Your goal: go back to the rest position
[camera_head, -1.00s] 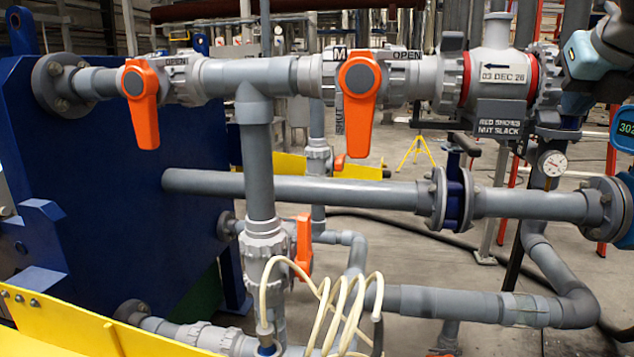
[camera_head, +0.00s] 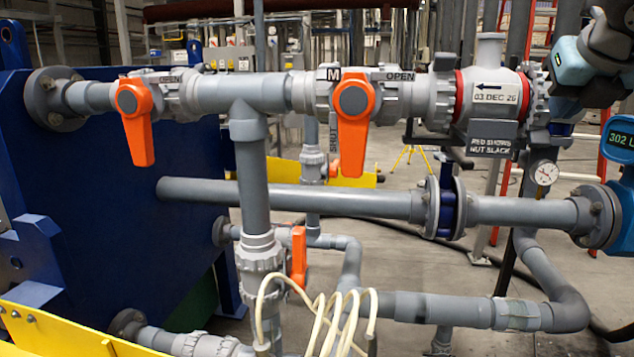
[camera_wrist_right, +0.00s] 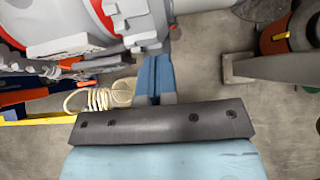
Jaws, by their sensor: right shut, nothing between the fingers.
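My right gripper (camera_wrist_right: 154,80) is shut with its blue-grey fingers together and nothing between them. In the head view, my right arm's dark and light-blue end (camera_head: 572,62) is at the upper right, beside the ribbed grey nut at the right end of the check valve (camera_head: 487,97); I cannot make out its fingertips there. In the wrist view, the valve body with its red ring (camera_wrist_right: 98,18) is at the upper left, close to the fingers. My left gripper is not in view.
Orange handles (camera_head: 136,120) and (camera_head: 353,125) hang down from the upper pipe. A pressure gauge (camera_head: 545,172) and blue flow meter (camera_head: 619,140) stand at right. A coiled cream hose (camera_head: 325,325) is below. A yellow rail (camera_head: 70,335) crosses the lower left.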

